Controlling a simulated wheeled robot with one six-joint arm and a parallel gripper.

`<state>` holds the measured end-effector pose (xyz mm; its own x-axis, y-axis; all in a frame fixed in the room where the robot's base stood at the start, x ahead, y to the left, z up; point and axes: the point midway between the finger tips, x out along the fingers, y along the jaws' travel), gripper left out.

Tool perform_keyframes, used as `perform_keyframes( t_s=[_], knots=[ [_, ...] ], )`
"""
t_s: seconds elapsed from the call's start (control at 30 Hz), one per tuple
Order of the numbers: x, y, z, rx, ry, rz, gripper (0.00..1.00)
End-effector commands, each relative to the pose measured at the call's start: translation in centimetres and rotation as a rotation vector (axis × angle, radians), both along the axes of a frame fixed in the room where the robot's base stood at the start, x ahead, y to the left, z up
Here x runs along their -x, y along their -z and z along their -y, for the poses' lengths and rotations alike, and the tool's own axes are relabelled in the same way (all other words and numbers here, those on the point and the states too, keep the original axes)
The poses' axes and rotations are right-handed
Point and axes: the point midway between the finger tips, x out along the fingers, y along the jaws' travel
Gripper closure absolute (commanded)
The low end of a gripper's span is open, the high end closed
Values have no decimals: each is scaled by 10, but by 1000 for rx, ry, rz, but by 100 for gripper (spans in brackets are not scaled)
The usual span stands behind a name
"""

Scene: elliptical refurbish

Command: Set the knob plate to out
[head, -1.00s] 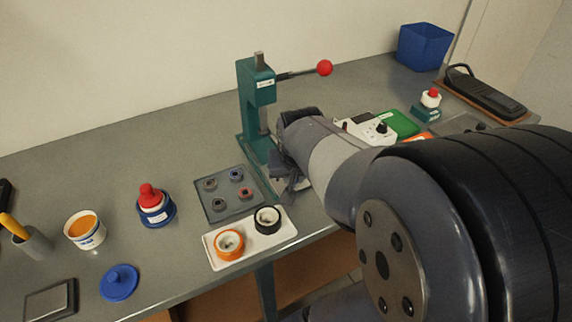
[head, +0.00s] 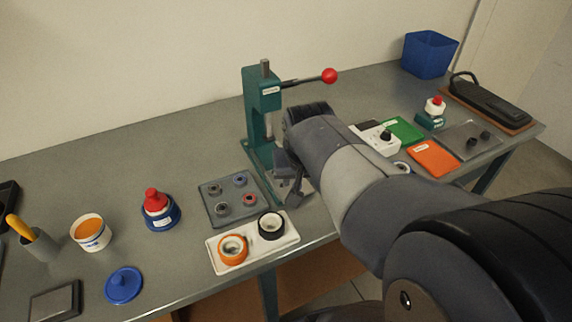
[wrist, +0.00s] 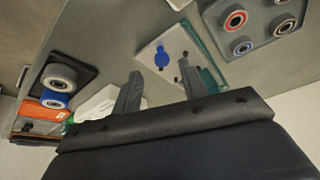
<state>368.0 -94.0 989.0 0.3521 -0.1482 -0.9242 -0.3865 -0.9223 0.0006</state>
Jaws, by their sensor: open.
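The white box with a black knob (head: 376,140), the likely knob plate, sits right of my arm in the head view. I cannot read its setting. A white block, perhaps the same box, shows in the wrist view (wrist: 97,103), partly behind a finger. My gripper (head: 292,188) is beside the teal press base in the head view, partly covered by my arm. In the wrist view its two fingers (wrist: 160,90) are apart with nothing between them. Beyond them lies a pale plate (wrist: 147,55) with a blue knob-like shape (wrist: 163,58).
The teal press (head: 262,100) with a red-ended lever stands behind my gripper. A bearing tray (head: 215,211) and a white tray with two rings (head: 222,263) lie left. Green (head: 405,128) and orange (head: 432,158) mats lie right. A dark wheel tray (wrist: 83,72) is left in the wrist view.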

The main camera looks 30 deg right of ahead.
Motion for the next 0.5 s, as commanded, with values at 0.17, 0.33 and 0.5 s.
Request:
perform_keyframes(
  t_s=[0.17,0.33,0.5],
  knots=[
    [12,-37,-5,2,0,7,59],
    [22,-58,-9,0,0,3,59],
    [26,-66,-11,0,0,1,59]
  ],
)
